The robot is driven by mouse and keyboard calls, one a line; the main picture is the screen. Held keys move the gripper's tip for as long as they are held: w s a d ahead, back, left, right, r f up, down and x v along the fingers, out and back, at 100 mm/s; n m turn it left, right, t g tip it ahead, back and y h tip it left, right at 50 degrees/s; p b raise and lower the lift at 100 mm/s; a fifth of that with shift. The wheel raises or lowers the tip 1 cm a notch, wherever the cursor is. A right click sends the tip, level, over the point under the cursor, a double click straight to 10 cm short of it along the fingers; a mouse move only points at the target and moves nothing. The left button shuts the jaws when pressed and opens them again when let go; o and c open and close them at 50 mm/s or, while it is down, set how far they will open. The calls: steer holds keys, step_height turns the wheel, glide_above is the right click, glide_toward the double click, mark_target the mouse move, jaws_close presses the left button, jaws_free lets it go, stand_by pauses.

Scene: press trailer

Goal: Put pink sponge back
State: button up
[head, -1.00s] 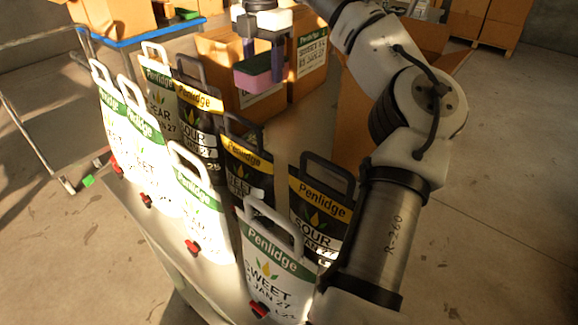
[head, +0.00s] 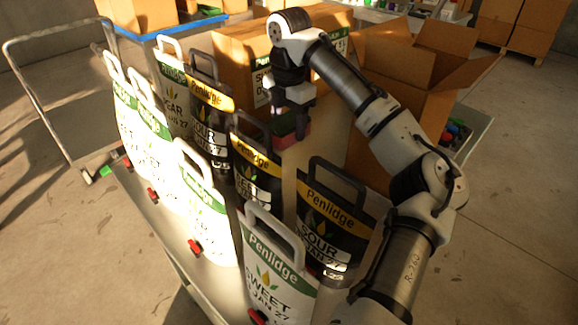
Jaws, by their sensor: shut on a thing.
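My gripper (head: 291,112) is shut on the pink sponge (head: 294,138), which has a dark green upper layer. It holds the sponge pointing down, just behind the black bags and in front of the cardboard boxes. The near bag's handle partly overlaps this area, and the fingers are small and partly shaded. I cannot tell whether the sponge touches the table surface below it.
White Penlidge bags (head: 205,215) and black ones (head: 325,225) stand upright close in front. A closed box (head: 240,55) stands behind, with an open box (head: 395,100) to its right. Small coloured items (head: 458,132) lie further right. A blue-edged cart (head: 150,36) is at the back.

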mark_target(289, 177)
step_height(289, 177, down, 13)
steer(key=shift+r+p, duration=0.1)
steer(key=shift+p, duration=0.9)
steer(key=shift+f, duration=0.2)
steer(key=o, duration=1)
steer(key=shift+c, duration=0.2)
steer(key=shift+r, duration=0.1)
step_height(289, 177, up, 12)
steer(key=shift+r+b, duration=0.1)
steer(key=shift+b, duration=1.15)
